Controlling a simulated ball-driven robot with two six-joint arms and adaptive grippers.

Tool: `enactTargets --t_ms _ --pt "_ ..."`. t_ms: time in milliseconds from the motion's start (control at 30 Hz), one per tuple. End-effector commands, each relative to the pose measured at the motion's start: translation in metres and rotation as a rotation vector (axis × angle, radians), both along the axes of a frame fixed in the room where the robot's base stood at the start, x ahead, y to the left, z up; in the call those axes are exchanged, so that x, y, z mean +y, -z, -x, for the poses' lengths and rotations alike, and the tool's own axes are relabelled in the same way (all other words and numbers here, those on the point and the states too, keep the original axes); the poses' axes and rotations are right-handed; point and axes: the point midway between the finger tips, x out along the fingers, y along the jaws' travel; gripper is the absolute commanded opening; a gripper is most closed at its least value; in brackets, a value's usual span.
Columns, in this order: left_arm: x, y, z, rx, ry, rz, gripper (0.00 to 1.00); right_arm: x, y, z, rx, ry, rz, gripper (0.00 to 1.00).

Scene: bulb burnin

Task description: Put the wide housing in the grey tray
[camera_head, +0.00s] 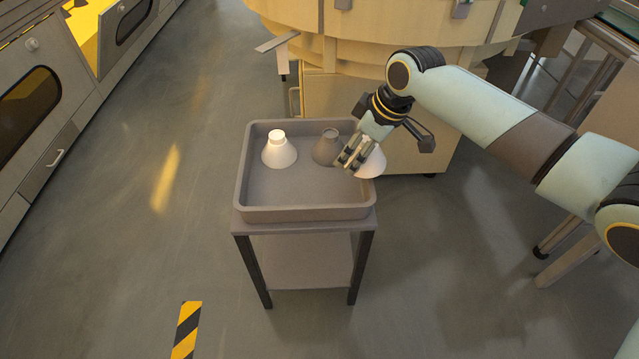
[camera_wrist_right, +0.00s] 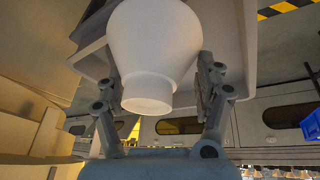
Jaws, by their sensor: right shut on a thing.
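The grey tray (camera_head: 302,213) sits on a small stand in the middle of the head view. My right gripper (camera_head: 350,160) is at the tray's right side, shut on a wide white housing (camera_head: 373,165). In the head view the fingers hide part of this housing, which overlaps the tray's right rim; its exact height above the rim is unclear. In the right wrist view the housing (camera_wrist_right: 155,45) is between the fingers (camera_wrist_right: 160,95), its narrow neck toward the gripper and its wide part away. My left gripper is not in view.
A white housing (camera_head: 279,152) stands upright in the tray's back left. A grey-brown housing (camera_head: 327,149) stands beside it, close to my right fingers. The front of the tray is empty. A round wooden bench (camera_head: 400,30) stands behind; machines (camera_head: 50,100) line the left.

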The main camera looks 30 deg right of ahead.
Motion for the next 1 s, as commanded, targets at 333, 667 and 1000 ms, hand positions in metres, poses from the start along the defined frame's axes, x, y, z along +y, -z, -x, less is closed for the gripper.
enactTargets --t_ms 333,667,1000 --pt "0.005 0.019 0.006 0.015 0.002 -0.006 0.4 0.06 0.039 -0.019 0.001 0.002 0.0 0.15" --pt "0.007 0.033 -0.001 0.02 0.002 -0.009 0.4 0.062 0.078 -0.019 0.005 0.002 0.002 0.15" --pt "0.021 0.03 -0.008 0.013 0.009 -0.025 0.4 0.061 0.08 -0.02 0.001 0.003 0.002 0.15"
